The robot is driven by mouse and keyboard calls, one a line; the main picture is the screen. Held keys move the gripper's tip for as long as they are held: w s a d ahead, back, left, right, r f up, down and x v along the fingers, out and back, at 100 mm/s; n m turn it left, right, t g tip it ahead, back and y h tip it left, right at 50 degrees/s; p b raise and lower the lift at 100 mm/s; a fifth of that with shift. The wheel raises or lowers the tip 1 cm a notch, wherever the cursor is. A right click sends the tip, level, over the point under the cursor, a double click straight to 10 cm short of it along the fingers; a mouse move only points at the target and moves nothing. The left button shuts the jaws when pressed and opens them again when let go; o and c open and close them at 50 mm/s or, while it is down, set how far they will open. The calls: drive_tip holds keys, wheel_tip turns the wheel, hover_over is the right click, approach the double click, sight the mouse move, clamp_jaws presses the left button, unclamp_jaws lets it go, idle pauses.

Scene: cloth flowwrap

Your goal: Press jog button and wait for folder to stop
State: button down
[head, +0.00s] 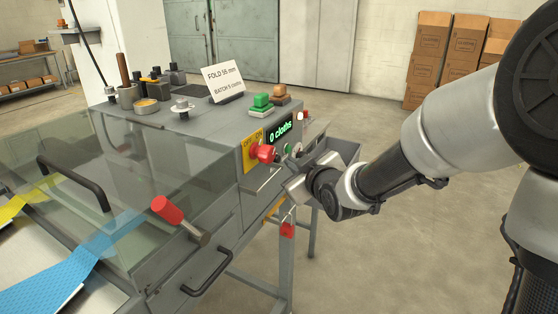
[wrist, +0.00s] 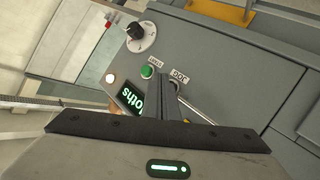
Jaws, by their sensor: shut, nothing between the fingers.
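The folder is a grey machine (head: 228,118) with a clear cover, filling the left and middle of the head view. Its front panel has a lit green display (head: 281,130) reading "0 cloths". In the wrist view, a "JOG" label (wrist: 180,76) sits on the grey panel; the jog button by it is mostly hidden behind my fingers. A green button (wrist: 147,71) with its own small label is just left of it. My gripper (wrist: 168,88) is shut and empty, its tips at the panel just below the JOG label. I cannot tell whether they touch the button.
A red knob (head: 266,153) on a yellow plate is left of my gripper. A red-capped handle (head: 170,210) and a blue cloth (head: 75,268) are at the lower left. A dial (wrist: 140,35) is on the panel. Cardboard boxes (head: 430,55) stand far back; the right floor is clear.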

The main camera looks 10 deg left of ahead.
drive_tip(key=shift+w+a+b, duration=0.15)
drive_tip(key=shift+a+b, duration=0.25)
drive_tip(key=shift+b, duration=0.1)
